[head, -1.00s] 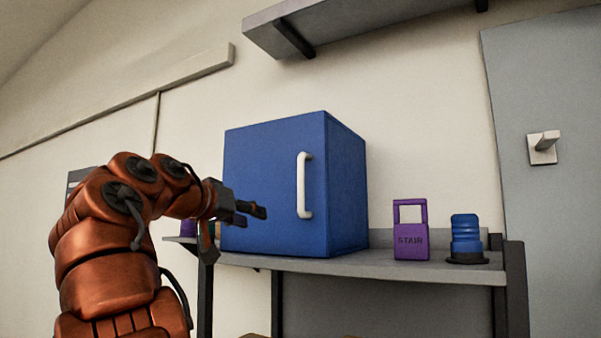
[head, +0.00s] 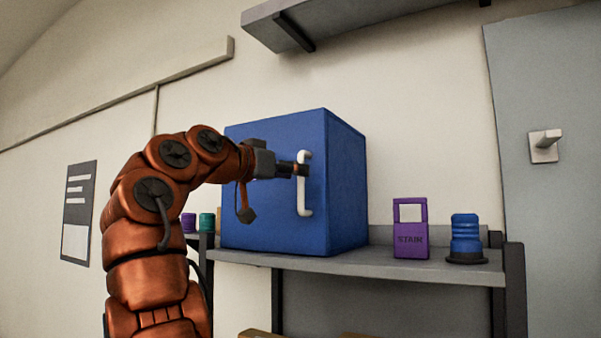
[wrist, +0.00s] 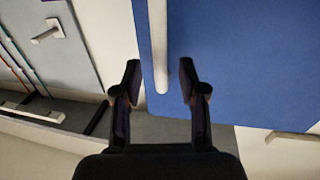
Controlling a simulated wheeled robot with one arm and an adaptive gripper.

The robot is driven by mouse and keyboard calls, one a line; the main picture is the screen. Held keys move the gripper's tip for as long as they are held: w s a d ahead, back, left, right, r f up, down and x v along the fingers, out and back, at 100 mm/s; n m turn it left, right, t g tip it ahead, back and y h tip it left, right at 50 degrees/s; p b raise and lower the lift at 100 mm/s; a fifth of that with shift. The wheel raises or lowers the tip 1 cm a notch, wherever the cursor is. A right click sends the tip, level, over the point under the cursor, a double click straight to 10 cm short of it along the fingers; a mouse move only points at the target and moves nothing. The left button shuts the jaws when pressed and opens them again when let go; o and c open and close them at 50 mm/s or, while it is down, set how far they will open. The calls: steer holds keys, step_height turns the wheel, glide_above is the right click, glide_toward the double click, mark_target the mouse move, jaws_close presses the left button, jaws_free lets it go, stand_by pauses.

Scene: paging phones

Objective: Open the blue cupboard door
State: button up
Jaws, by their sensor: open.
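The blue cupboard (head: 270,215) stands on the grey shelf, its door shut. The door has a white upright bar handle (head: 304,200) near its right edge. My gripper (head: 301,170) is at the upper half of the handle in the head view. In the wrist view my gripper (wrist: 160,82) is open, with one finger on each side of the handle (wrist: 160,50). The blue door (wrist: 245,70) fills the upper right there. A gap shows between each finger and the handle, and I cannot tell any contact.
On the grey shelf (head: 380,267), a purple STAIR tag (head: 411,242) and a blue ribbed object (head: 466,237) stand right of the cupboard. Small purple (head: 188,222) and teal (head: 207,222) items stand left. An upper shelf (head: 330,22) hangs above. A grey door (head: 555,90) is at right.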

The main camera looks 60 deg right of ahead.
mark_target(301, 210)
steer(key=d, duration=0.3)
steer(key=shift+s+d, duration=0.2)
steer(key=shift+s, duration=0.05)
jaws_close()
stand_by(0.5)
